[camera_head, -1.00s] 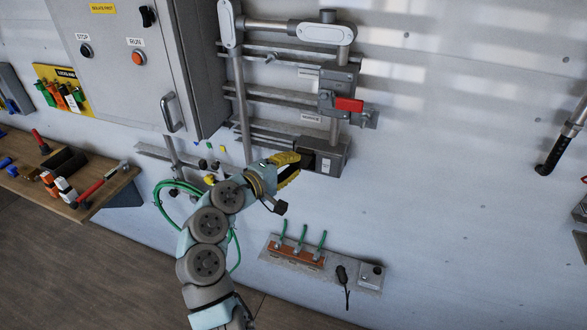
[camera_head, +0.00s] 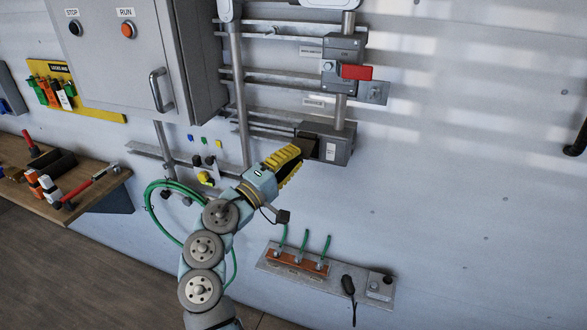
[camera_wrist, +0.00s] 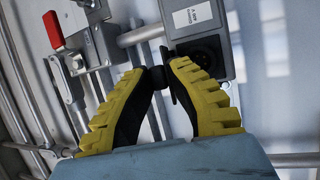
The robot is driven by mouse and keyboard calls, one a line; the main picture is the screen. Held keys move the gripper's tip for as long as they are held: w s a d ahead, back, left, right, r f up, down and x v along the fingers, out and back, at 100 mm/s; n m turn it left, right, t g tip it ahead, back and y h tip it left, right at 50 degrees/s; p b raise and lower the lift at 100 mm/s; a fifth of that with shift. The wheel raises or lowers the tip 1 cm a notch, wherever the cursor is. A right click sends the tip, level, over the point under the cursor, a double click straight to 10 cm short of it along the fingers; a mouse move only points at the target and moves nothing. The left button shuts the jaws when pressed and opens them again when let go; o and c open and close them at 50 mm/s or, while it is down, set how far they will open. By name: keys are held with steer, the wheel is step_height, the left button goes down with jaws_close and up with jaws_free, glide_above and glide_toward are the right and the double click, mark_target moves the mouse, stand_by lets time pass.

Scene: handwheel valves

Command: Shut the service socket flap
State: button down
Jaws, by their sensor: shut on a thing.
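The service socket box (camera_head: 340,149) is a grey wall box with a white label. In the wrist view, its dark round socket (camera_wrist: 208,50) is uncovered at the top right. The flap (camera_wrist: 168,58) appears as a dark, thin plate, nearly edge-on, standing out beside the socket.
A switch with a red handle (camera_head: 356,72) is above the box, among grey conduits. A cabinet (camera_head: 120,60) stands to the upper left. A copper bar with green wires (camera_head: 297,262) is below. The wall on the right is mostly clear.

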steer(key=shift+f+m+h+b, duration=0.3)
steer(key=shift+h+b, duration=0.1)
steer(key=shift+b, duration=0.75)
steer(key=c, duration=1)
jaws_free()
steer(key=shift+w+d+r, duration=0.1)
steer(key=shift+c, duration=0.2)
steer(key=v, duration=1.2)
steer(key=shift+f, duration=0.25)
